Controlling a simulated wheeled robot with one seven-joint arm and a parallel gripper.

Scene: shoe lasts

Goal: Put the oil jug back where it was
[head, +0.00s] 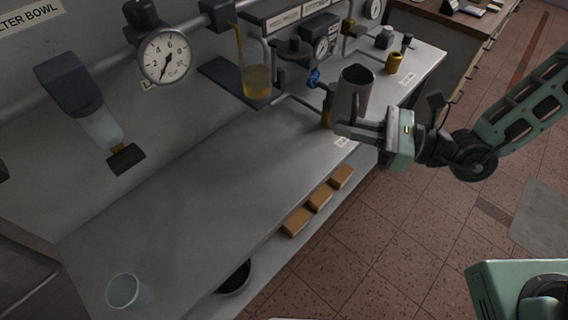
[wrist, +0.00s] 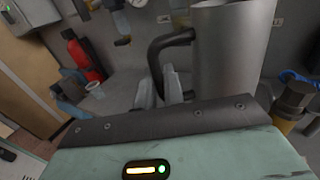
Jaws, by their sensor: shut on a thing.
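The oil jug, a grey metal cylinder with an open top (head: 354,88), is upright over the right part of the steel bench (head: 190,190). My gripper (head: 352,128) reaches in from the right and is shut on the jug's handle. In the wrist view the jug (wrist: 236,50) stands just past my gripper (wrist: 172,88), with its dark handle (wrist: 158,48) between the fingers. The jug's base is partly hidden by my gripper, so I cannot tell whether it touches the bench. A small white label (head: 343,142) lies on the bench near the front edge, below my gripper.
A brass fitting (head: 326,118) and a blue valve handle (head: 314,78) are close left of the jug. A brass pot (head: 394,62) and another label (head: 407,79) are behind right. A glass oil cup (head: 257,84) hangs further left. The bench's left-middle is clear; a clear cup (head: 124,291) is front left.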

